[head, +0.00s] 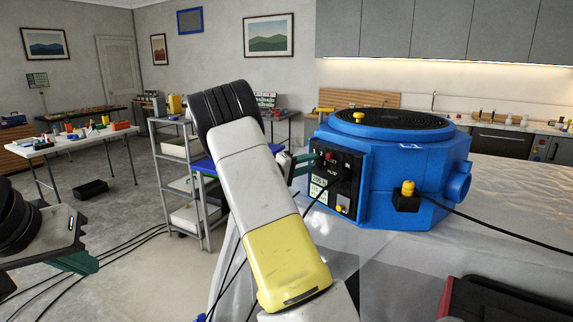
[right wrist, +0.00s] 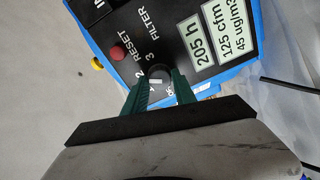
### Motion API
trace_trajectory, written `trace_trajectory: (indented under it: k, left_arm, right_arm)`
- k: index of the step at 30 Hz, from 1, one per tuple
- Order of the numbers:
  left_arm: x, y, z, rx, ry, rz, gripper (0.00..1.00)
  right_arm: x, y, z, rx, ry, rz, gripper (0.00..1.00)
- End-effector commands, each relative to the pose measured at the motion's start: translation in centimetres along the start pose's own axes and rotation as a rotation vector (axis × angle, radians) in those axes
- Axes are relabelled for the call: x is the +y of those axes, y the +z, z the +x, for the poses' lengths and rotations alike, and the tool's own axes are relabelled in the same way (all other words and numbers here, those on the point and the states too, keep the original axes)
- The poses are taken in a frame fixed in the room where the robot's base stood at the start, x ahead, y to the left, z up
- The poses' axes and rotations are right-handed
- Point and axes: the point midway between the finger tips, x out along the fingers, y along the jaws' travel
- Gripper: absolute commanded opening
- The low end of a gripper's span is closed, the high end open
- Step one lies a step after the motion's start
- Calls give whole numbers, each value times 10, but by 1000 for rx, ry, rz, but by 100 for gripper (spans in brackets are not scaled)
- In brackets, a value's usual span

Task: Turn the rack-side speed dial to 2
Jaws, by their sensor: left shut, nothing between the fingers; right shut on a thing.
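A blue air machine (head: 418,190) stands on the plastic-covered surface at the right. Its black control panel (head: 338,180) faces the wire rack side. In the right wrist view, the panel shows a black speed dial (right wrist: 156,72) with the numerals 2 and 3 near it. A small pale mark shows on the dial, but I cannot tell which setting it points at. My right gripper (right wrist: 160,88) has its green fingers shut on the dial, one on each side. In the head view my right arm hides part of the panel. My left gripper (head: 92,263) is shut and empty at the lower left.
A grey shelf rack (head: 180,170) stands left of the machine. A black cable (head: 500,230) leaves the machine to the right. Cables lie on the floor at left.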

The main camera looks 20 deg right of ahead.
Motion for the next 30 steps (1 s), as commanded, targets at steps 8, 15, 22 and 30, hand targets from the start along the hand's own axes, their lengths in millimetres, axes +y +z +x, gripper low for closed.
trace_trajectory:
  k: [8, 15, 22, 30]
  left_arm:
    - [0, 0, 0, 0, 0, 0, 0]
    - [0, 0, 0, 0, 0, 0, 0]
    - [0, 0, 0, 0, 0, 0, 0]
    - [0, 0, 0, 0, 0, 0, 0]
  right_arm:
    - [-2, 0, -1, 1, -4, -1, 0]
    - [-1, 0, -1, 1, -3, -1, 54]
    - [-1, 0, -1, 0, -1, -1, 54]
    - [-1, -1, -37, 4, -3, -1, 54]
